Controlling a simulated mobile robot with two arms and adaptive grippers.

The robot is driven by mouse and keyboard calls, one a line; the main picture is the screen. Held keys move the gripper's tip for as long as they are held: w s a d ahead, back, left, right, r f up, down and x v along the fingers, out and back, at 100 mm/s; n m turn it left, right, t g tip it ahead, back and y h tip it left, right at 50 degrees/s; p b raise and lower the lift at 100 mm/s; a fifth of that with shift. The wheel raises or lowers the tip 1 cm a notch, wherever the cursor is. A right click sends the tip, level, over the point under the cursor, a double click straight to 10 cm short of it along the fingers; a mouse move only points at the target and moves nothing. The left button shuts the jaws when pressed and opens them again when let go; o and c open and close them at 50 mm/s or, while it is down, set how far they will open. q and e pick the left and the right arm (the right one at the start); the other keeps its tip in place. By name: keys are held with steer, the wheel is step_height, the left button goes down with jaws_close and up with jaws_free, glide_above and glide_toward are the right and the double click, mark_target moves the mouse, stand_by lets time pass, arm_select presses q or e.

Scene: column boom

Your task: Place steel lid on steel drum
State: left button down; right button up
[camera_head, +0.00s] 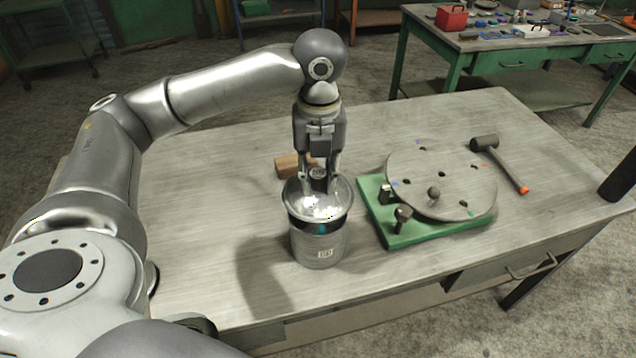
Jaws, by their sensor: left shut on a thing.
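The steel drum (319,247) stands upright on the workbench, left of the green fixture. The shiny steel lid (317,203) is at the top of the drum, and a dark band shows just below it at the front. I cannot tell whether the lid rests fully on the rim. My left gripper (318,184) points straight down over the drum and is shut on the lid at its middle. The fingers hide part of the lid's back. My right gripper is not in view.
A green fixture with a round grey plate (450,185) and knobs stands close right of the drum. A wooden block (287,166) lies behind the drum. A mallet (500,160) lies at the right. The bench's left side (200,230) is clear.

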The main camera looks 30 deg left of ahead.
mark_target(318, 191)
arm_select(q)
steer(key=shift+w+a+f, duration=0.25)
steer(key=shift+w+f, duration=0.1)
steer(key=shift+f, duration=0.1)
steer(key=shift+w+a+f, duration=0.25)
steer(key=shift+w+f, duration=0.05)
steer(key=shift+f, duration=0.15)
step_height(318, 191, down, 3)
steer(key=shift+w+a+f+p, duration=0.1)
steer(key=shift+w+p, duration=0.05)
steer(key=shift+p, duration=0.65)
steer(key=shift+f, duration=0.15)
steer(key=shift+f, duration=0.15)
steer(key=shift+f, duration=0.45)
steer(key=c, duration=1.2)
jaws_free()
steer(key=shift+o, duration=0.2)
